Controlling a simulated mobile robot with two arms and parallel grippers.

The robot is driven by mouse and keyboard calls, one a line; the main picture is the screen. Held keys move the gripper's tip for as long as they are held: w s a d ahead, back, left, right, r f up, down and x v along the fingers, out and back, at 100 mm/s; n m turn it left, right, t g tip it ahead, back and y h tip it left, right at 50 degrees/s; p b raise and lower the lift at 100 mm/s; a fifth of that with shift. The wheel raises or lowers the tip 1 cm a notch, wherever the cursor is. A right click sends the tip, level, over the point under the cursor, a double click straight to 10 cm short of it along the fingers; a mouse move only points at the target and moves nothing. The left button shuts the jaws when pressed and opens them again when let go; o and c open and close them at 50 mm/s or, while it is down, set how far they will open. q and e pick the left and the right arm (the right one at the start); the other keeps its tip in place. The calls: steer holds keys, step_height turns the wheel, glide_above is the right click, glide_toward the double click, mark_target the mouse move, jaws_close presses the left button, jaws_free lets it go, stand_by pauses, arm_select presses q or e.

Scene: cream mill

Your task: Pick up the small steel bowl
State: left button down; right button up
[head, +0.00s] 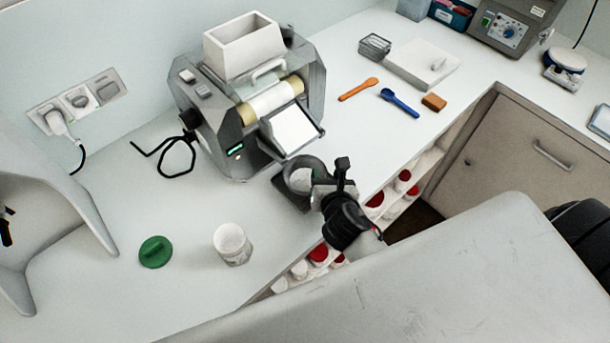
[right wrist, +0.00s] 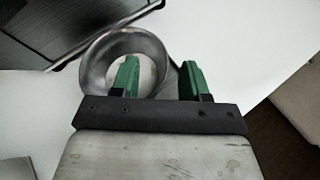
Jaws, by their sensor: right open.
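In the right wrist view the bowl (right wrist: 94,68) is large and close. The green fingers (right wrist: 159,78) are apart, one over the bowl's inside and the other outside its rim, with the near rim between them. I cannot tell whether they touch the rim. My left gripper does not show clearly.
The grey mill (head: 225,125) with a white hopper stands just behind the bowl. A white jar (head: 232,244) and a green lid (head: 155,252) are to the left. Spoons (head: 400,102) lie further right. Below the counter edge are shelves with red-lidded jars (head: 375,200).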

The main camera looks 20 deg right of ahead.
steer(key=shift+x, duration=0.75)
steer(key=shift+s, duration=0.1)
jaws_close()
steer(key=shift+r, duration=0.1)
